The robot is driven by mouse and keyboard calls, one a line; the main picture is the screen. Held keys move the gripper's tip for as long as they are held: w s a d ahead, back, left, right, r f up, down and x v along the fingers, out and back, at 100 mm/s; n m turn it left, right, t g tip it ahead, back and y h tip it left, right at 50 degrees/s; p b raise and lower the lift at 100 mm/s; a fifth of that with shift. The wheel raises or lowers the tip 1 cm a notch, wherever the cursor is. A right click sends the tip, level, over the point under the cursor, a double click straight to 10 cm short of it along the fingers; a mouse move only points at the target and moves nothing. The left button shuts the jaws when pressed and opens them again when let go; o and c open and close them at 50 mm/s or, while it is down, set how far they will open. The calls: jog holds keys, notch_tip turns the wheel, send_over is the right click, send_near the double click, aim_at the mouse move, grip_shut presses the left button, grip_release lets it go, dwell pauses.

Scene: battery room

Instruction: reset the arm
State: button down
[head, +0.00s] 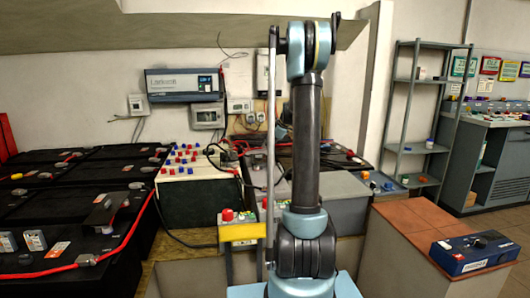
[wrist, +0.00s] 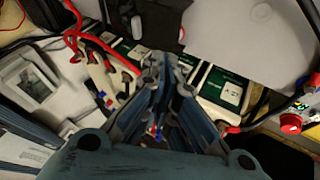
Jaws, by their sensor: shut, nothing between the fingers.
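My arm stands upright in the middle of the head view, with a dark link between a lower and an upper pale-blue joint. My gripper (wrist: 165,62) shows in the wrist view, its two blue-grey fingers together at the tips with nothing held. It hangs over several green and white battery units with red and black cables, apart from them as far as I can tell. In the head view my gripper is mostly hidden behind my arm.
Black batteries (head: 70,200) with a red cable fill the left. A box with red and blue terminals (head: 185,165) stands left of my arm. On the right, a blue device (head: 474,252) sits on a brown-topped block (head: 415,222). A grey shelf (head: 412,125) stands behind, with open floor nearby.

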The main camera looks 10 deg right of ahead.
jog(key=s+a+r+m+g+h, duration=0.1)
jog(key=s+a+m, duration=0.25)
jog(key=s, duration=1.15)
jog(key=s+a+r+m+g+h, duration=0.15)
jog(key=s+m, duration=0.25)
jog(key=s, duration=1)
jog(key=s+f+m+h, duration=0.1)
jog(key=s+f+m, duration=0.3)
jog(key=s, duration=0.8)
jog(key=s+f+m+g+h, duration=0.1)
jog(key=s+f+m, duration=0.4)
jog(key=s, duration=0.8)
notch_tip(320, 180, down, 4)
jog(key=shift+s+d+r, duration=0.25)
jog(key=shift+d, duration=0.15)
